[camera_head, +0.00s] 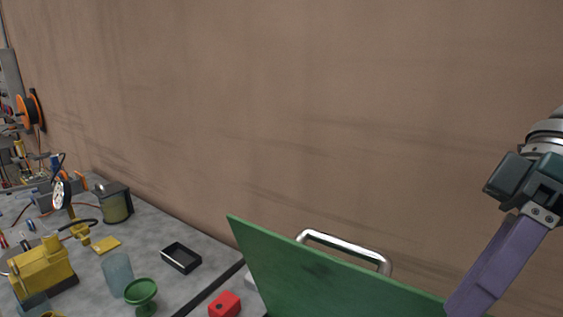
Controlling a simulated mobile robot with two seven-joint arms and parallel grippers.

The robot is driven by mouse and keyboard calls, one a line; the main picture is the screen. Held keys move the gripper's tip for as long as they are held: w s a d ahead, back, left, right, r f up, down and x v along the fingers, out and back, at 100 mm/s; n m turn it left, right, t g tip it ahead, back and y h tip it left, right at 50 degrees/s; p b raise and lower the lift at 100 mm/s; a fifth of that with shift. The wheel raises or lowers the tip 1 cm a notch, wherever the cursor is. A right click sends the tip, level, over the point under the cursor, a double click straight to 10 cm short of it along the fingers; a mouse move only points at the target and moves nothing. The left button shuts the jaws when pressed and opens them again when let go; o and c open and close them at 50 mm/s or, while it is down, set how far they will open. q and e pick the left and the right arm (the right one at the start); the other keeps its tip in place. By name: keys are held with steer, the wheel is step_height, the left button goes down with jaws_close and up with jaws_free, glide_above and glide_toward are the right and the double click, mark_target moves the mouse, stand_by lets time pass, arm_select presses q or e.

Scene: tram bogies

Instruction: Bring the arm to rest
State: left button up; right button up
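My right gripper (474,296) comes in from the right edge, with a dark body and a long purple finger pointing down and to the left. Only one finger can be made out, so I cannot tell whether it is open or shut. The fingertip overlaps the right end of a tilted green panel (310,278) at the bottom; I cannot tell whether they touch. A chrome handle (345,247) shows along the panel's upper edge. My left gripper is not in view.
A grey workbench (152,235) at left carries a yellow device (42,268), a black tray (181,257), a green cup (141,293), a glass (117,272) and a lantern-like container (115,205). A red block (225,304) lies near the panel. The brown wall behind is bare.

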steer(key=s+a+f+m+t+h, duration=0.1)
steer(key=s+a+f, duration=0.15)
steer(key=f, duration=0.35)
steer(key=s+a+f+t+h, duration=0.1)
steer(key=s+a+f, duration=0.1)
steer(key=s+f, duration=0.25)
steer(key=s+d+m+t+h, duration=0.4)
steer(key=s+d+m+h, duration=0.1)
steer(key=s+d+m, duration=0.15)
arm_select(q)
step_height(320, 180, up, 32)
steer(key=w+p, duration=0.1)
steer(key=p, duration=3)
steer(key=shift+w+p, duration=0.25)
steer(key=shift+p, duration=0.1)
arm_select(e)
step_height(320, 180, up, 32)
steer(key=shift+s+d+r+t, duration=0.2)
steer(key=shift+s+t, duration=0.1)
steer(key=shift+s, duration=0.1)
